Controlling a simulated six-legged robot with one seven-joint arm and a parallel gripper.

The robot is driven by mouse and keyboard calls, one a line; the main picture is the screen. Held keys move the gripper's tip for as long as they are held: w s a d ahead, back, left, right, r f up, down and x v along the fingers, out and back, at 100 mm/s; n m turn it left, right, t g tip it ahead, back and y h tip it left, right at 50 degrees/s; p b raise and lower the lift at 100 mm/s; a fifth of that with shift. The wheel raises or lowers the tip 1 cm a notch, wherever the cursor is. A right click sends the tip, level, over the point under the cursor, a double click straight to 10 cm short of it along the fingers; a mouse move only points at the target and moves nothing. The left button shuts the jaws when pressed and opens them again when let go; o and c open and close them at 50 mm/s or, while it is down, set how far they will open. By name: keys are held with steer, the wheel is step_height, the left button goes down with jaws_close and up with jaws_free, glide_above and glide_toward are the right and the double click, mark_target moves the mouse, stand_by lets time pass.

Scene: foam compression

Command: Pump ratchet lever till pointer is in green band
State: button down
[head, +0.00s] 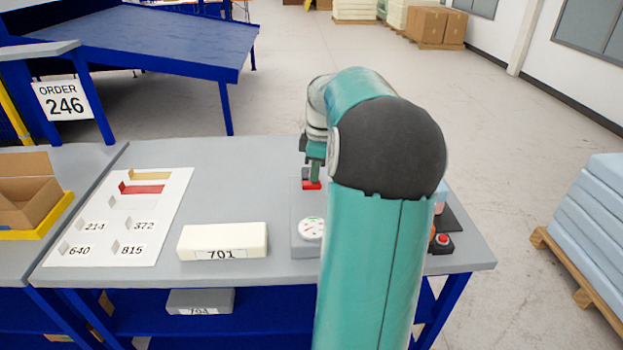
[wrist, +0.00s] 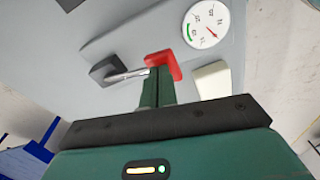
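The round white gauge (wrist: 206,25) has a green band at the left of its dial in the wrist view. Its red pointer (wrist: 212,32) points to the lower right, outside the green band. The gauge also shows in the head view (head: 311,229), partly hidden by my arm. The ratchet lever is a metal rod (wrist: 126,75) from a black block, with a red grip (wrist: 163,61). My gripper (wrist: 159,72) has its fingers close together, with their tips at the red grip. No part of the grip shows between them. In the head view my gripper (head: 313,182) is over the red part.
A cream foam block (head: 222,241) marked 701 lies left of the gauge. A white board (head: 120,215) with numbered slots lies farther left. A red button (head: 442,239) is on the right, beyond my arm. The back middle of the grey table (head: 235,175) is clear.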

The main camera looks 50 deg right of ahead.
steer(key=shift+f, duration=1.55)
steer(key=s, duration=0.1)
steer(key=s+d+r, duration=0.1)
steer(key=shift+s+d, duration=0.25)
steer(key=shift+s, duration=0.05)
steer(key=shift+r, duration=0.1)
step_height(320, 180, up, 14)
steer(key=s, duration=0.1)
steer(key=shift+d+f, duration=0.2)
steer(key=shift+d, duration=0.1)
steer(key=shift+s, duration=0.1)
